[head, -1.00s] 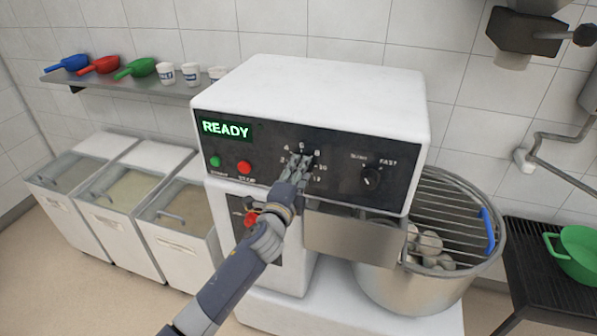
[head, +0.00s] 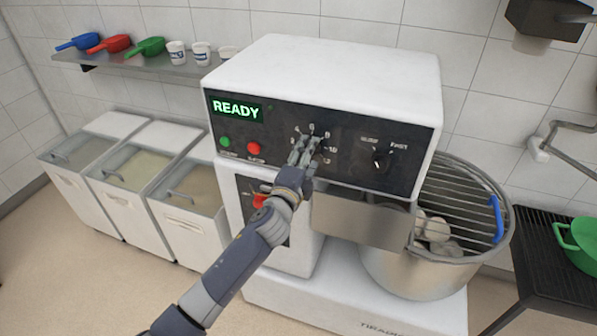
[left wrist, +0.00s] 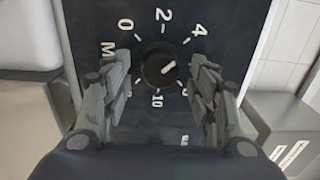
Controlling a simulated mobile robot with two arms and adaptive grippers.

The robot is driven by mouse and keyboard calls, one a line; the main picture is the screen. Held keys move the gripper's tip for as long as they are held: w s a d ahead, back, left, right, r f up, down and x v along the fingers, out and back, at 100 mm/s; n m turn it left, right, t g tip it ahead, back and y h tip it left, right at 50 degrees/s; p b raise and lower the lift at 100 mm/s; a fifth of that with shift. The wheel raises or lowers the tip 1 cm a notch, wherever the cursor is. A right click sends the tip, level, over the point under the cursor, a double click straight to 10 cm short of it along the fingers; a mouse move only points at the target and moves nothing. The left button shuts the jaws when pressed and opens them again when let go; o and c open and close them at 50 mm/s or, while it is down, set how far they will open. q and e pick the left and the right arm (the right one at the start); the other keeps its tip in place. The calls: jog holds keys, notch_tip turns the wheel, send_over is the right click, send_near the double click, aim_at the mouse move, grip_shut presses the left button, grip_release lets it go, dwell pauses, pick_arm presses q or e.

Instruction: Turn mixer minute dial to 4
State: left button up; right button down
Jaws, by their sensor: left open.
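The minute dial (left wrist: 160,68) is a round black knob on the mixer's dark panel, with white numbers around it. Its white pointer mark points up and right in the left wrist view, roughly toward the 4. My left gripper (left wrist: 160,90) is open, with one finger on each side of the dial and gaps visible between fingers and knob. In the head view my left gripper (head: 303,155) is in front of the dial and hides the knob. The mixer (head: 325,70) shows READY on its green display (head: 236,109). My right gripper is not in view.
Green (head: 224,141) and red (head: 253,149) buttons lie left of the dial; a speed knob (head: 381,158) lies right. The mixer bowl (head: 415,275) with a wire guard stands at right. Ingredient bins (head: 188,240) stand at left, below a shelf (head: 135,66) of scoops and cups.

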pick_arm(q)
jog(key=v, duration=1.1)
jog(key=s+a+f+n+g+y+b, duration=0.1)
jog(key=s+a+f+n+g, duration=0.15)
jog(key=f, duration=0.85)
jog(key=s+a+f+n+g+y+b, duration=0.1)
jog(key=a+f+n, duration=0.15)
jog(key=f, duration=0.75)
jog(key=s+a+f+n+g+y, duration=0.15)
jog(key=a+f, duration=0.25)
jog(key=f, duration=0.7)
jog(key=s+a+f+n+g+y+b, duration=0.1)
jog(key=s+a+f+n+g, duration=0.2)
jog(key=s+f, duration=0.55)
jog(key=s+a+f+n+g+b, duration=0.1)
jog(key=s+a+f+n+g, duration=0.15)
jog(key=s+f, duration=0.6)
jog(key=s+a+f+n+g, duration=0.2)
jog(key=s+f, duration=0.4)
jog(key=s, duration=0.4)
jog(key=s+a+f+n+g+b, duration=0.1)
jog(key=s+a+f+n, duration=0.1)
jog(key=s+f, duration=0.4)
jog(key=s+a+f+n+g+y, duration=0.1)
jog(key=s+f, duration=0.4)
jog(key=s, duration=0.9)
jog(key=shift+a+f+n+g+b, duration=0.4)
jog(key=shift+n+g, duration=0.45)
jog(key=shift+n, duration=0.25)
jog(key=shift+w, duration=0.1)
